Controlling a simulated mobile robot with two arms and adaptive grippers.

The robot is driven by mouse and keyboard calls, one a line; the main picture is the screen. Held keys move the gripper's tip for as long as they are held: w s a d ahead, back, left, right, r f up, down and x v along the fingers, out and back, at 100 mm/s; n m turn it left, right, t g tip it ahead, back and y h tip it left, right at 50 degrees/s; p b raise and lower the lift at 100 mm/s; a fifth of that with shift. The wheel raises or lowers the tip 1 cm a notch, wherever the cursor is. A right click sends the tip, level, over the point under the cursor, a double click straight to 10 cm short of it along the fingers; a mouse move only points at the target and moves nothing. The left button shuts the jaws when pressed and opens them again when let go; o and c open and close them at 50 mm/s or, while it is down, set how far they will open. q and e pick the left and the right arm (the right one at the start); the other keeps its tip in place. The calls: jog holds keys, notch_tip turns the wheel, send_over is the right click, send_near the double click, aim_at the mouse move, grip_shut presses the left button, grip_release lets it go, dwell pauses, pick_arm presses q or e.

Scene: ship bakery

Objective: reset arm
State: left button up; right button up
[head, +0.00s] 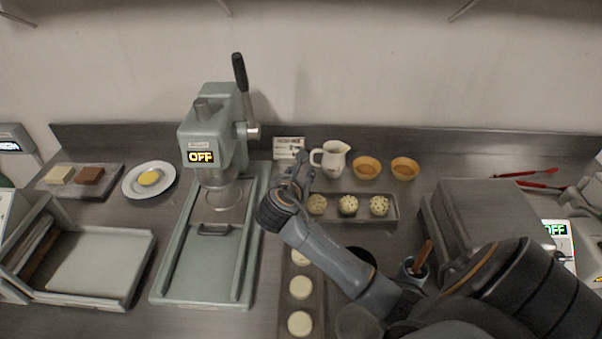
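My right arm comes in from the lower right and reaches up and left across the counter. Its gripper (300,168) is over the back of the counter, in front of the small sign card (288,143) and left of the white jug (331,158). The fingers are small and seen at a slant, so their opening is unclear. I see nothing held in them. The arm hides part of the tray of pale discs (317,312) and the left end of the tray of dough balls (393,214). My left gripper is out of view.
A green press (208,143) reading OFF stands left of the gripper, its dark-tipped lever upright. Two orange cups (367,168) sit right of the jug. A grey box-shaped appliance (489,208) stands at right. A plate (132,183) and an open-topped tray (140,247) are at left.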

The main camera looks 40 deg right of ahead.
jog(key=shift+s+a+r, duration=0.15)
jog(key=shift+s+a, duration=0.1)
dwell(0.4)
